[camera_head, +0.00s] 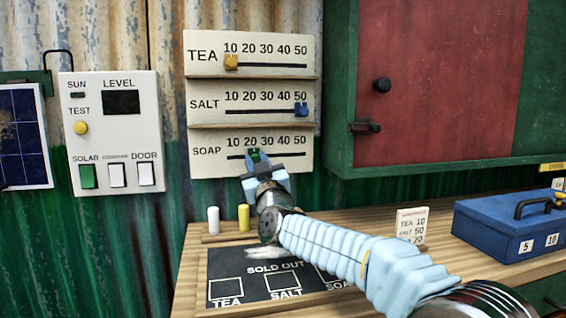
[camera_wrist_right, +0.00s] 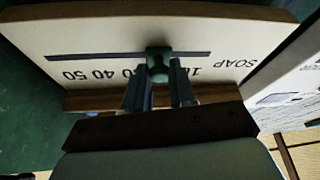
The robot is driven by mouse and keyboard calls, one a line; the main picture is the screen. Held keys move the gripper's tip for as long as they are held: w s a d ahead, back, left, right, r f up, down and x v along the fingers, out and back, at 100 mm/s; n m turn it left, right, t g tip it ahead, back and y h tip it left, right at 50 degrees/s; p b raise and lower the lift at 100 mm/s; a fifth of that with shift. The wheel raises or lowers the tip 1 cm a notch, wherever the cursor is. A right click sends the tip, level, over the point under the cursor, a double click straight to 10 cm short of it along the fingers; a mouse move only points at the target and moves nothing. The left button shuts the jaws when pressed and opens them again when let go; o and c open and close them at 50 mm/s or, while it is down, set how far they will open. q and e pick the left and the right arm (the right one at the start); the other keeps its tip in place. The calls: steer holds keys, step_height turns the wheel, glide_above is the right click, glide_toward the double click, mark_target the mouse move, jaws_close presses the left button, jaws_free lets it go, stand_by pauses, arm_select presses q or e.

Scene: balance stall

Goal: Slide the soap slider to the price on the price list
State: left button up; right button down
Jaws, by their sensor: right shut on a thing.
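The green soap slider (camera_head: 254,154) sits on the lowest track of the price board (camera_head: 200,168), close under the 20. It also shows in the right wrist view (camera_wrist_right: 158,62), between the fingers. My right gripper (camera_head: 262,168) is shut on this slider from the front; its fingers show in the wrist view (camera_wrist_right: 160,85). The price list (camera_head: 412,222) stands on the counter. It reads TEA 10 and SALT 50; its bottom row is partly hidden by my right arm and seems to end in 20. My left gripper is out of view.
The yellow tea slider (camera_head: 231,62) is at 10 and the blue salt slider (camera_head: 301,110) at 50. A switch panel (camera_head: 112,130) is on the left. A blue cash box (camera_head: 500,225) and sold-out board (camera_head: 250,286) are on the counter. A red-green cabinet (camera_head: 440,80) is at right.

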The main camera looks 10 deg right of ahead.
steer(key=shift+a, duration=0.4)
steer(key=c, duration=0.9)
jaws_free()
steer(key=shift+c, duration=0.2)
steer(key=s+d+f+b, duration=0.1)
steer(key=s+d+b, duration=0.1)
steer(key=s, duration=1.2)
steer(key=shift+s, duration=0.35)
